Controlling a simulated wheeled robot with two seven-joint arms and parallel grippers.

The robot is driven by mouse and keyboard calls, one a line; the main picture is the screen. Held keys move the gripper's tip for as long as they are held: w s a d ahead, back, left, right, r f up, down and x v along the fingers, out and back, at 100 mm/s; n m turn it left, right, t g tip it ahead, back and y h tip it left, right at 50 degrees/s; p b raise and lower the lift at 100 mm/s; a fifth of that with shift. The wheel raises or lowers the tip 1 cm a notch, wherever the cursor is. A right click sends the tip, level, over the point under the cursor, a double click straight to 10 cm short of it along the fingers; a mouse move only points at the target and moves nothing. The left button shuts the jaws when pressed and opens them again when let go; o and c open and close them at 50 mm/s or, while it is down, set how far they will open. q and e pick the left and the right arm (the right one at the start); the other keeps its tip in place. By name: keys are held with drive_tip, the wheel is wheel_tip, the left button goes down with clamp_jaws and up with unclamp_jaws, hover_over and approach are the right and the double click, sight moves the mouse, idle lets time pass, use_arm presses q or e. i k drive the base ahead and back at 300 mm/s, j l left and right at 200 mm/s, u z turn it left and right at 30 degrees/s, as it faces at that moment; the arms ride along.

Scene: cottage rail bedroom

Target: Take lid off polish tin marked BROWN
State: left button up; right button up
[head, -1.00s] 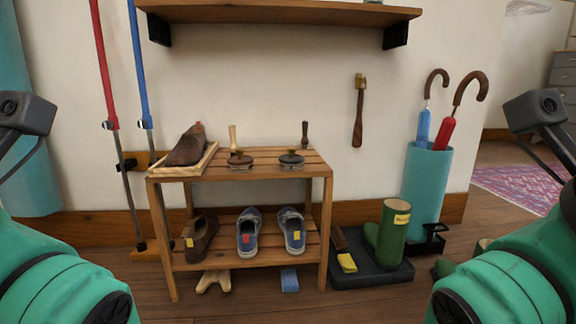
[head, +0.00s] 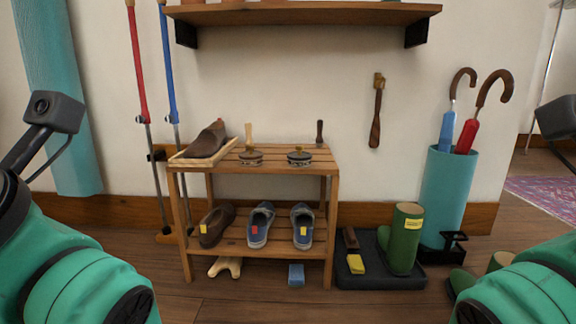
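Two small round tins stand on the top shelf of the wooden shoe rack (head: 265,180). The left tin (head: 250,157) has a brownish top, and the right tin (head: 299,157) has a darker top. Their markings are too small to read, so I cannot tell which is BROWN. Both appear to have their lids on. A brush with a pale upright handle (head: 249,134) and one with a dark handle (head: 320,133) stand behind them. My green arms show at the lower left and lower right, well short of the rack. Neither gripper is in view.
A brown shoe (head: 208,139) lies in a wooden tray at the rack's left. Shoes sit on the lower shelf. A wall shelf (head: 305,14) hangs above. Floor in front is clear.

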sight(250, 154)
drive_tip(key=i+z, duration=0.2)
drive_tip(key=i, duration=0.2)
drive_tip(key=i+j+z, duration=0.2)
drive_tip(key=i, duration=0.2)
drive_tip(key=i+j+z, duration=0.1)
drive_tip(key=i+z, duration=0.15)
drive_tip(key=i, duration=0.15)
